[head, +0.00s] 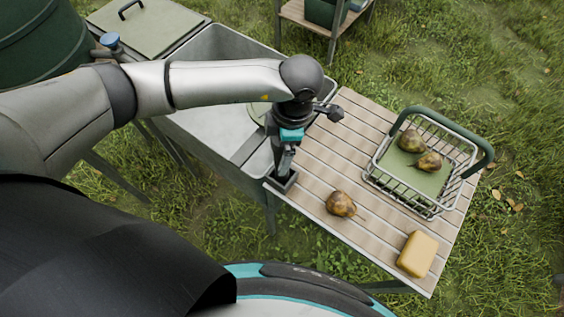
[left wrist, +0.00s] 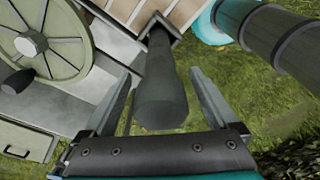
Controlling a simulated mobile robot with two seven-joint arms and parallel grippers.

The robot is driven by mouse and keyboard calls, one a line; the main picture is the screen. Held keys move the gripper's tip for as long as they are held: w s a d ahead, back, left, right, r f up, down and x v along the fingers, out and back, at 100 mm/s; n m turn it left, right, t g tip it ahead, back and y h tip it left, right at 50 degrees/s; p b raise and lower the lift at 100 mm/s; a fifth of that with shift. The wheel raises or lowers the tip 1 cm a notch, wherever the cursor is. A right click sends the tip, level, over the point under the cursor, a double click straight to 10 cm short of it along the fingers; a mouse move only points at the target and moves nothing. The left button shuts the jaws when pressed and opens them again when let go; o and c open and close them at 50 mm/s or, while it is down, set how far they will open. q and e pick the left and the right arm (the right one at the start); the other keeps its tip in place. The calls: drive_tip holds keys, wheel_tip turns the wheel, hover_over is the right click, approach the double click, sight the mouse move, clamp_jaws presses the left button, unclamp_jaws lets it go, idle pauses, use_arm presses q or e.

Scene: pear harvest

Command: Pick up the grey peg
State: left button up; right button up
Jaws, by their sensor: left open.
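The grey peg (left wrist: 160,85) is a dark cylinder, seen nearly end-on in the left wrist view. It stands at the corner of the slatted table, in a small dark square base (head: 283,184) that shows in the head view. My left gripper (left wrist: 160,78) is open, with one finger on each side of the peg and gaps visible on both sides. In the head view my left gripper (head: 286,160) points down over the base and hides most of the peg. My right gripper is in neither view.
The slatted table (head: 318,160) holds a brown pear (head: 341,204), a yellow block (head: 417,254) and a wire basket (head: 432,206) with two pears. A grey sink (head: 205,130) adjoins it on the left. A round spoked disc (left wrist: 62,44) lies near the peg's left.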

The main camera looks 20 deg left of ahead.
use_arm(q)
drive_tip(key=shift+f, duration=0.5)
clamp_jaws()
idle(0.4)
